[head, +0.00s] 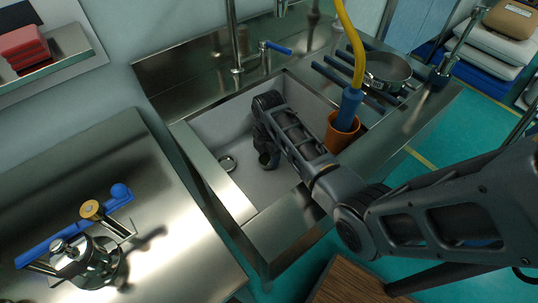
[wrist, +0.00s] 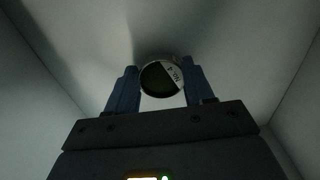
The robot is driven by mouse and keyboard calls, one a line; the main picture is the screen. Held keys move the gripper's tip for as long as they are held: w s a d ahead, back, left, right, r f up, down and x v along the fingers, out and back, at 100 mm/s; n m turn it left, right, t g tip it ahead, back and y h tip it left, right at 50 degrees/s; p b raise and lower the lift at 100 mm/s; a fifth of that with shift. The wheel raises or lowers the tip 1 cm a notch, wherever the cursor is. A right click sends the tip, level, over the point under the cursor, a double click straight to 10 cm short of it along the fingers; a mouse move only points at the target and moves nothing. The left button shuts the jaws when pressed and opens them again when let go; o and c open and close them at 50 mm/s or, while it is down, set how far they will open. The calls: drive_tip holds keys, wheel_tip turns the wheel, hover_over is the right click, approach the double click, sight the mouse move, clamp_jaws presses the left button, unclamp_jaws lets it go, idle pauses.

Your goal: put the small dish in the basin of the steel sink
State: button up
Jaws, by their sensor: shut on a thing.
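The small dish (wrist: 162,78) is round, with a dark greenish part and a pale part marked with small lettering that seems to read "No.4". In the wrist view it sits between the two blue fingers of my gripper (wrist: 160,74), which is shut on it. The steel sink (head: 178,72) has a pale basin (head: 213,127), and my arm reaches down into it. Pale basin walls surround my gripper in the wrist view. In the head view the dish is hidden by my arm, and I cannot tell whether it touches the basin floor.
A drain ring (head: 227,163) lies left of my gripper. An orange cup (head: 341,132) with a blue-handled yellow hose stands at the basin's right. A tap with a blue lever (head: 278,48) rises behind. The left basin floor looks clear.

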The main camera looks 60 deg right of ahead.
sight(269, 160)
drive_tip(key=shift+f, duration=0.4)
drive_tip(key=shift+f, duration=0.1)
drive_tip(key=o, duration=1.3)
wheel_tip(269, 160, up, 12)
drive_tip(key=shift+r, duration=0.15)
